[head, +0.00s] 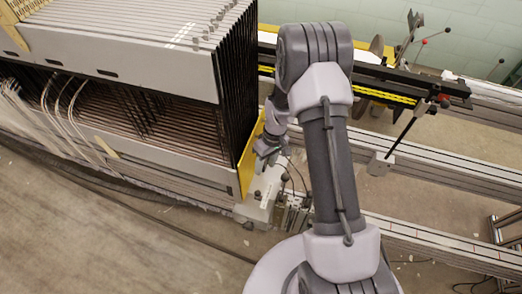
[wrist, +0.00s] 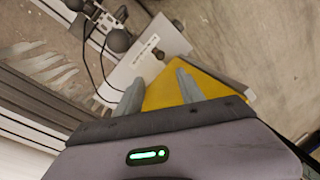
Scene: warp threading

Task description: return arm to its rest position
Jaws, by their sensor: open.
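My arm rises from the bottom of the head view and bends over at the top. My gripper (head: 266,152) hangs beside the yellow end plate of the loom's frame stack. In the wrist view my gripper (wrist: 157,90) shows two grey fingers, spread apart with nothing between them. Beyond the fingers lie the yellow plate (wrist: 185,90) and a light grey box with a label (wrist: 150,60). I cannot tell how far the fingertips are from the plate.
The loom's stack of frames (head: 130,130) fills the left, with pale cords at its left end. Metal rails (head: 440,160) run across the right. Levers (head: 287,188) and a black-knobbed fitting stand near my gripper. Concrete floor (head: 70,220) lies open at lower left.

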